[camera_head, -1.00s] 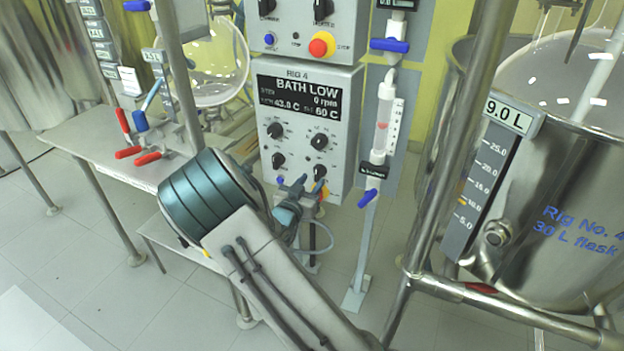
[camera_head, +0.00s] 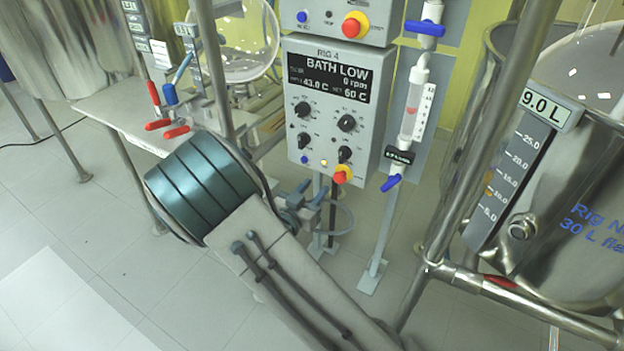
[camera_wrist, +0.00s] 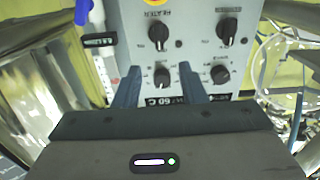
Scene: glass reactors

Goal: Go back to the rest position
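My gripper (camera_head: 314,192) is partly hidden behind my arm in the head view, just below the lower edge of the Rig 4 control box (camera_head: 375,147). In the wrist view my gripper (camera_wrist: 160,80) shows two blue fingers spread apart with nothing held between them. The box's face appears upside down beyond them, with several black knobs (camera_wrist: 227,27). A gap between the fingertips and the box seems to show, but its size is hard to tell. The display (camera_head: 328,77) reads BATH LOW, 0 rpm, 43.0 C and 60 C.
A steel flask vessel (camera_head: 560,240) in a tubular frame (camera_head: 455,205) stands on the right. A metal bench (camera_head: 110,125) with red-handled valves (camera_head: 158,124) is on the left. A blue-handled valve (camera_head: 391,183) hangs beside the box. Tiled floor (camera_head: 90,215) is open at the lower left.

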